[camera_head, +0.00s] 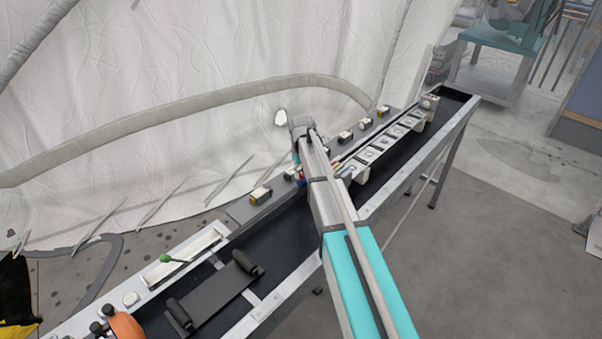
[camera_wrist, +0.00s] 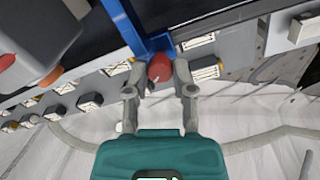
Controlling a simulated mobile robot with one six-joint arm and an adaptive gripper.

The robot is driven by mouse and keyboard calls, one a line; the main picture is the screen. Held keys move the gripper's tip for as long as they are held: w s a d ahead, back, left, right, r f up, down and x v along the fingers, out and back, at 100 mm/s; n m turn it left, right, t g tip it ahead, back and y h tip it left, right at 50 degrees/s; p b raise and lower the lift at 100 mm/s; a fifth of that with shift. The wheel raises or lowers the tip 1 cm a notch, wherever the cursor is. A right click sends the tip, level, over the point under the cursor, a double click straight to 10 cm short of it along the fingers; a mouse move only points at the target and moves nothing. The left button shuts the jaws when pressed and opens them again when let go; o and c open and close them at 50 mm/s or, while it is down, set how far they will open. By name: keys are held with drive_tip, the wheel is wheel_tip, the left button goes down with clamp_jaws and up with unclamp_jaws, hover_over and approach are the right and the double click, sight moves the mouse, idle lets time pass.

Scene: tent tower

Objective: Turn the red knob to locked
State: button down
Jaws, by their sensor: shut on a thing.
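The red knob (camera_wrist: 160,67) sits at the upper middle of the wrist view, at the end of a blue bar. My gripper (camera_wrist: 159,78) has a finger on each side of it and is shut on it. The fingers cover the knob's sides, and I cannot read which way it is turned. In the head view, my arm crosses the long bench, and small red and blue parts (camera_head: 301,182) show beside its far end. The gripper's hold is mostly hidden there.
The black-topped bench (camera_head: 285,218) runs diagonally, with labelled switches (camera_head: 260,195) along its back edge. A green-tipped lever (camera_head: 172,260) and a black roller frame (camera_head: 215,297) are at the near left. White tent fabric (camera_head: 180,70) stands behind. Open floor (camera_head: 500,230) lies right.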

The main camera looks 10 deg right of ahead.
drive_tip(key=shift+c, duration=2.3)
unclamp_jaws()
drive_tip(key=shift+n, duration=0.4)
